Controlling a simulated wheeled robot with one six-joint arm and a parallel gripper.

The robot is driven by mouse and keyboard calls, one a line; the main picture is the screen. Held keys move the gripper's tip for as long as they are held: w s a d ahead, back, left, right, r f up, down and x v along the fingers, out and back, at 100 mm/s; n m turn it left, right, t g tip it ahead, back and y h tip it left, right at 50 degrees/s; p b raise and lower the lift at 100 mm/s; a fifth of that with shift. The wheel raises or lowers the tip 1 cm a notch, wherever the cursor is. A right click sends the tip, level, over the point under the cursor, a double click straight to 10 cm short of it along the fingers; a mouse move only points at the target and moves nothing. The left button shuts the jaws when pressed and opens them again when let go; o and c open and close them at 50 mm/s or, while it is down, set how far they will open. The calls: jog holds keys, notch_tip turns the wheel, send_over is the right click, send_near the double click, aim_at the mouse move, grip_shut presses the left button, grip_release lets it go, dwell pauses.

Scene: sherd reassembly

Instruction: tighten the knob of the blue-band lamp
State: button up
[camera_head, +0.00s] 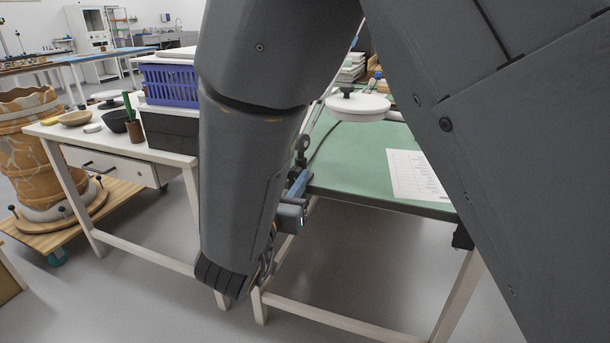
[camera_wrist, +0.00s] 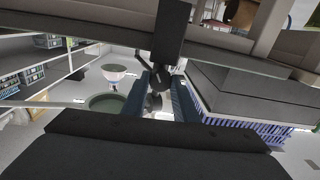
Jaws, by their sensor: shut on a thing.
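My gripper (camera_head: 298,182) is at the left edge of the green-topped table, partly hidden behind my own arm. In the wrist view its two blue fingers (camera_wrist: 165,98) are shut on a small dark knob (camera_wrist: 158,82), which shows between them. Dark clamp-like parts (camera_head: 302,145) show just above the gripper in the head view. A lamp with a round white head (camera_head: 357,106) and a black top piece hangs over the green table, its thin arm rising behind my arm. I cannot clearly make out a blue band on it. How tight the knob is does not show.
The green table (camera_head: 360,150) carries a printed sheet (camera_head: 416,174). To the left, a white table (camera_head: 70,130) holds a blue crate (camera_head: 171,86), bowls and a second white lamp head (camera_head: 107,96). A large patched pot (camera_head: 30,145) stands on a wooden dolly at far left.

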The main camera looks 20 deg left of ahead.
jog(key=shift+m, duration=2.3)
jog(key=o, duration=1.1)
jog(key=shift+c, duration=0.2)
jog(key=s+p, duration=0.1)
jog(key=s, duration=0.6)
jog(key=shift+s+a+p, duration=0.15)
jog(key=shift+s+p, duration=0.15)
jog(key=shift+s, duration=0.1)
